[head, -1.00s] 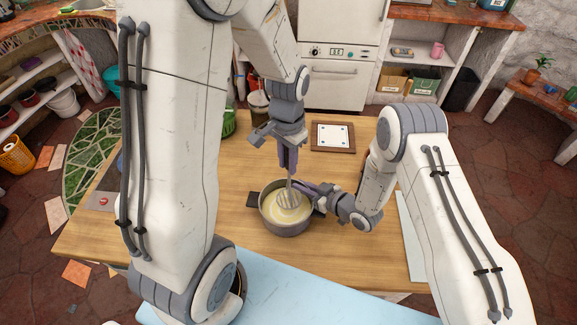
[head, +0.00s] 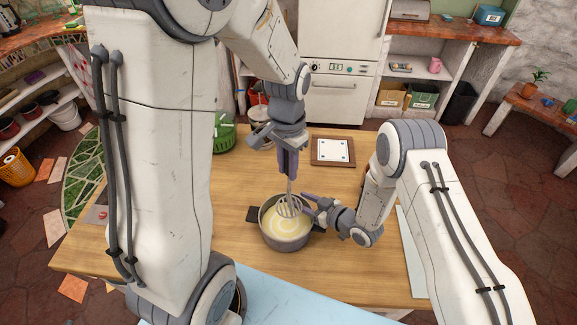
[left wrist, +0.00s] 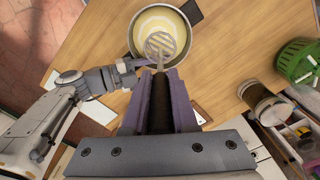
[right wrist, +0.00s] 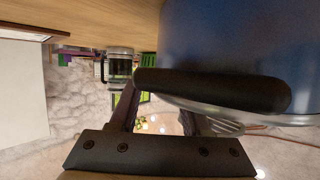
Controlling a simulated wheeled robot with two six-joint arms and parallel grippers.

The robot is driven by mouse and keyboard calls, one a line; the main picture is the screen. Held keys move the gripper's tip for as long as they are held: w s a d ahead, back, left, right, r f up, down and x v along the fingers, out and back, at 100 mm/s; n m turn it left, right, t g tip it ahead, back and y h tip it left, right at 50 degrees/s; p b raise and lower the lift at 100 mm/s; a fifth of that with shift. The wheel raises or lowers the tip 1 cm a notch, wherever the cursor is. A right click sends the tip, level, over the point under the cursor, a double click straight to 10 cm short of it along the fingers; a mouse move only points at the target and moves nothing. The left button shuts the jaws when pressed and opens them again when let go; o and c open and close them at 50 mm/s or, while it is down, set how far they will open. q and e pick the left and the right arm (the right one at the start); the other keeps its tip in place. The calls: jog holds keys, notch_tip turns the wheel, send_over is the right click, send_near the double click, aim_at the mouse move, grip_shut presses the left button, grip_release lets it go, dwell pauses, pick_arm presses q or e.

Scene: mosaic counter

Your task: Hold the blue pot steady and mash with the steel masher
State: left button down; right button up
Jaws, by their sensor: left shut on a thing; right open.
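The blue pot (head: 285,243) looks grey in the head view and blue in the right wrist view (right wrist: 235,50). It stands on the wooden counter with pale yellow mash (head: 287,231) inside. My left gripper (head: 289,172) is shut on the steel masher (head: 290,206), held upright; its grip shows in the left wrist view. The slotted masher head (left wrist: 161,45) is over the pot, and shows above the rim in the right wrist view (right wrist: 226,125). My right gripper (head: 309,207) is open at the pot's right side, its fingers close to the black handle (right wrist: 215,90).
A white tile in a brown frame (head: 332,151) lies behind the pot. The wooden counter (head: 350,260) is clear right and front of the pot.

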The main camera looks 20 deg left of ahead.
jog(key=shift+d, duration=0.1)
jog(key=v, duration=1.1)
jog(key=shift+d+r, duration=0.25)
jog(key=shift+d, duration=0.1)
